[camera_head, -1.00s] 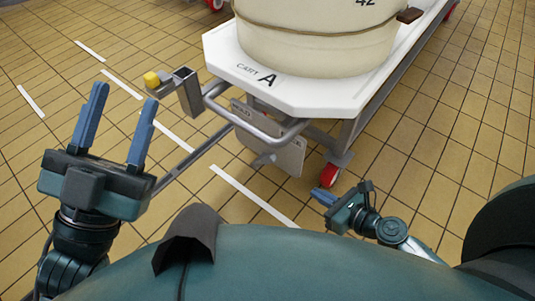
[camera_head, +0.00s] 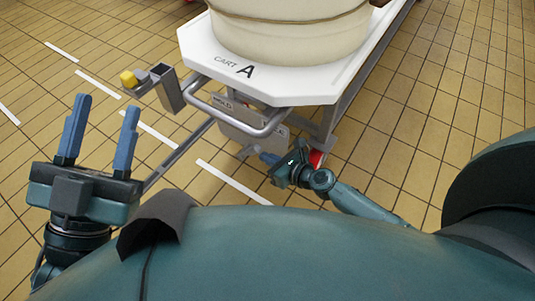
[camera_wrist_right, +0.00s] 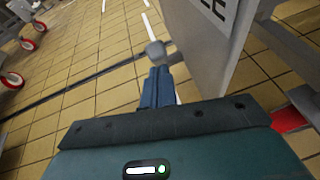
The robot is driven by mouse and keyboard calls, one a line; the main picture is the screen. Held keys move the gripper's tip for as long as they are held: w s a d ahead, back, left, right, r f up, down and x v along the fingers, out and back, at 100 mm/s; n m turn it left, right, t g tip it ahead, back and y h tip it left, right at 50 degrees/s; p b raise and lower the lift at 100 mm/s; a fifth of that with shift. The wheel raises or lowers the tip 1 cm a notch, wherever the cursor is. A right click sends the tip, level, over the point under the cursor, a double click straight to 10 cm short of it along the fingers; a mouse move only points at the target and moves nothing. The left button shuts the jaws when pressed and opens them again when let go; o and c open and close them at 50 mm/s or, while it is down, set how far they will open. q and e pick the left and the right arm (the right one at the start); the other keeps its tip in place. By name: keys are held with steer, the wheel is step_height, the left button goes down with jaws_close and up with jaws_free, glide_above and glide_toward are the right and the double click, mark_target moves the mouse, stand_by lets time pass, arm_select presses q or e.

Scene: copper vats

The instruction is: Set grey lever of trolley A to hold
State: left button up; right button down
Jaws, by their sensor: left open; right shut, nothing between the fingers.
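Trolley A (camera_head: 210,58) is the white-topped cart with a large "A". Below its front push bar hangs a grey label plate (camera_head: 240,124); in the right wrist view the plate (camera_wrist_right: 210,60) shows part of a word, seemingly ending in "EE". The grey lever (camera_head: 246,151) sticks out at the plate's lower edge; its rounded end (camera_wrist_right: 155,49) is just beyond my fingertips in the right wrist view. My right gripper (camera_head: 266,158) is shut and empty, close beside the lever; I cannot tell whether they touch. My left gripper (camera_head: 104,103) is open and empty, left of the cart.
A cream vat (camera_head: 290,38) stands on the cart. A yellow knob (camera_head: 128,79) on a metal bracket sticks out at its front left. A red caster (camera_head: 317,158) is just behind my right gripper. Tiled floor on the right is clear.

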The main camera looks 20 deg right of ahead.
mark_target(259, 148)
arm_select(q)
steer(key=shift+f+y, duration=0.15)
steer(key=shift+y, duration=0.15)
arm_select(e)
steer(key=shift+w, duration=0.15)
steer(key=shift+a+r, duration=0.1)
steer(key=shift+r, duration=0.05)
arm_select(q)
steer(key=f+n+y+p, duration=0.1)
steer(key=f+n+g+y+p, duration=0.1)
steer(key=s+f+n+y+p, duration=0.1)
steer(key=f, duration=0.1)
steer(key=shift+d+n, duration=0.25)
steer(key=shift+n, duration=0.05)
arm_select(e)
steer(key=shift+w+a+r, duration=0.45)
steer(key=shift+w+r, duration=0.15)
steer(key=shift+r, duration=0.05)
steer(key=shift+w+a+r, duration=0.4)
steer(key=shift+w+r, duration=0.15)
steer(key=shift+r, duration=0.05)
steer(key=shift+s, duration=0.15)
